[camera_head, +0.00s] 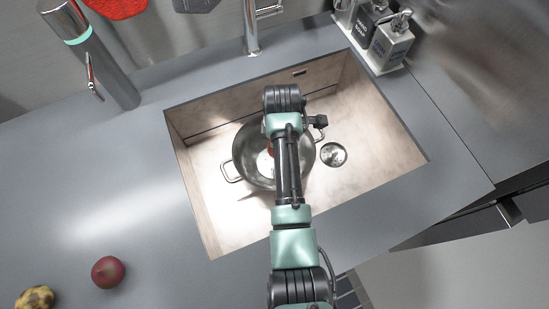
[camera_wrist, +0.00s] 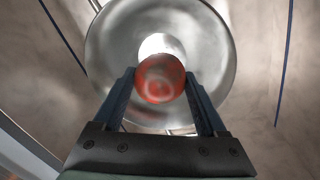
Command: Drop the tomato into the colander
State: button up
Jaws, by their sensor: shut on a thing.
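The tomato (camera_wrist: 161,79) is round and red, held between the two fingertips of my gripper (camera_wrist: 160,88) in the wrist view. My gripper is shut on it. The colander (camera_wrist: 112,50) is a shiny metal bowl and lies beyond the tomato in that view, with its rim around it. In the head view the colander (camera_head: 243,160) stands in the sink with a handle at its left. My arm covers much of it there, and only a small red bit of the tomato (camera_head: 270,147) shows beside the arm. I cannot tell the tomato's exact height over the colander.
The sink (camera_head: 375,130) has raised counter edges around it, with a drain (camera_head: 333,154) right of the colander. A faucet (camera_head: 251,35) stands behind. Soap bottles (camera_head: 390,42) are at the back right. A dark red round item (camera_head: 108,272) and a yellowish one (camera_head: 36,298) lie on the left counter.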

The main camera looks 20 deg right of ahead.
jog(key=shift+f+b, duration=0.6)
jog(key=shift+f, duration=0.3)
jog(key=o, duration=1.4)
jog(key=r, duration=0.4)
jog(key=s+r, duration=0.1)
jog(key=r, duration=0.3)
jog(key=r+p, duration=0.1)
jog(key=r, duration=0.4)
jog(key=shift+s+a, duration=0.2)
jog(key=shift+a, duration=0.1)
